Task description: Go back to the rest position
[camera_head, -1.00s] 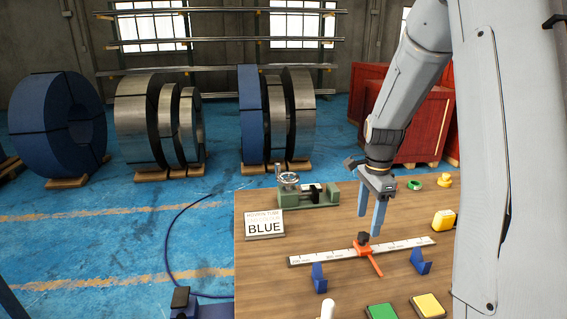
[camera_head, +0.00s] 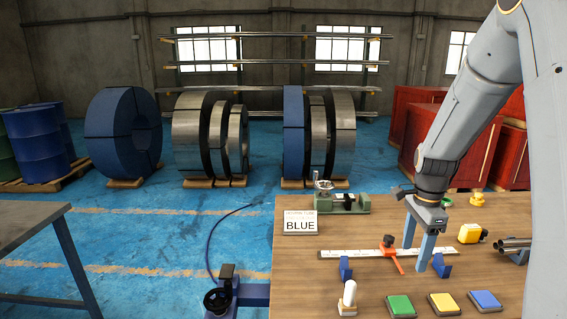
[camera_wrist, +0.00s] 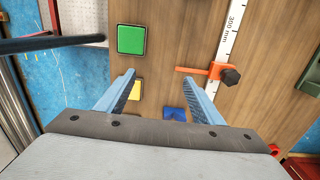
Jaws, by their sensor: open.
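My gripper (camera_head: 415,257) hangs over the wooden workbench (camera_head: 300,285), open with nothing between its fingers. In the head view its fingers appear just right of the orange slider (camera_head: 389,253) on the white ruler (camera_head: 345,254). In the wrist view my gripper (camera_wrist: 158,73) shows both fingers spread apart with bare wood between the tips. There the slider (camera_wrist: 217,70) lies to the right, clear of the fingers. A blue support (camera_head: 346,269) stands near the ruler's left part, and another blue support (camera_head: 441,267) near its right part, partly behind a finger in my view.
Green (camera_head: 400,306), yellow (camera_head: 443,303) and blue (camera_head: 485,300) pads lie along the front. A BLUE sign (camera_head: 300,224), a green vise (camera_head: 350,203), a yellow tape measure (camera_head: 471,233) and dark tubes (camera_head: 516,243) are also on the bench. A grey table (camera_head: 25,228) stands left.

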